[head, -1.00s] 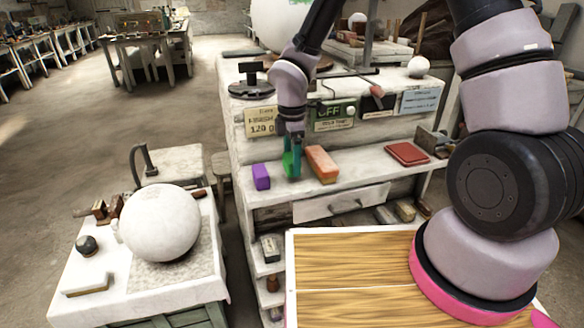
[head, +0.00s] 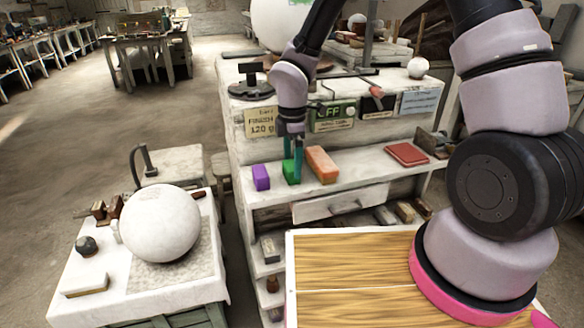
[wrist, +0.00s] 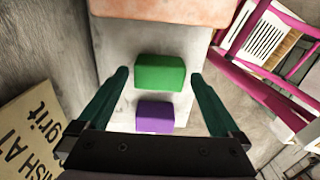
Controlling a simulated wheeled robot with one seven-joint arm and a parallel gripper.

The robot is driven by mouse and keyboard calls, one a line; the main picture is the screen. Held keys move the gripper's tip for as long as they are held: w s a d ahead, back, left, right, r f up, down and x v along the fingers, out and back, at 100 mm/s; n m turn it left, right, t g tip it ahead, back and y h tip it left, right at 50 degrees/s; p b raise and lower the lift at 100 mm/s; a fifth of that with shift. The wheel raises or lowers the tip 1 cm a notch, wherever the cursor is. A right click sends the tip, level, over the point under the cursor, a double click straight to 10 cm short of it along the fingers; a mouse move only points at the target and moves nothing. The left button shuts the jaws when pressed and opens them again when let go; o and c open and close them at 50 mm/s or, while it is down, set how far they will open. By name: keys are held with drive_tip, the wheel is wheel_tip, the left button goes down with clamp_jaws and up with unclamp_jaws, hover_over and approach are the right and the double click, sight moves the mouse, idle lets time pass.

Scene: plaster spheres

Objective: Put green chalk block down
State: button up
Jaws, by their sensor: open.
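The green chalk block (head: 289,172) rests on the white shelf (head: 348,169), between a purple block (head: 261,177) and an orange block (head: 321,164). In the wrist view the green block (wrist: 160,73) lies between my spread fingers, with a gap on both sides. My gripper (head: 294,158) is open around the green block and touches nothing that I can see. In the wrist view both teal fingers of my gripper (wrist: 162,92) show. The purple block (wrist: 155,117) lies nearer the gripper's base there.
A red flat block (head: 407,153) lies further right on the shelf. A white sphere (head: 160,223) sits on a separate table at the left. The shelf between orange and red blocks is clear.

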drive_tip(key=r, duration=0.7)
drive_tip(key=shift+d+r, duration=0.35)
drive_tip(key=s+d+r+m+t, duration=0.2)
drive_tip(key=d+r+m+t, duration=0.1)
drive_tip(key=d+r+m, duration=1.15)
drive_tip(key=s+d+r+m+t+y, duration=0.1)
drive_tip(key=s+d+r+m+t, duration=0.1)
drive_tip(key=s+r+m, duration=0.3)
drive_tip(key=s+d+r+m+t+y, duration=0.1)
drive_tip(key=s+d+r+m+t, duration=0.1)
drive_tip(key=s+d+r+m, duration=0.3)
wheel_tip(320, 180, up, 2)
drive_tip(key=shift+s+d+r+m, duration=0.1)
drive_tip(key=shift+s+d+m, duration=0.15)
drive_tip(key=shift+m, duration=0.2)
drive_tip(key=shift+w, duration=0.1)
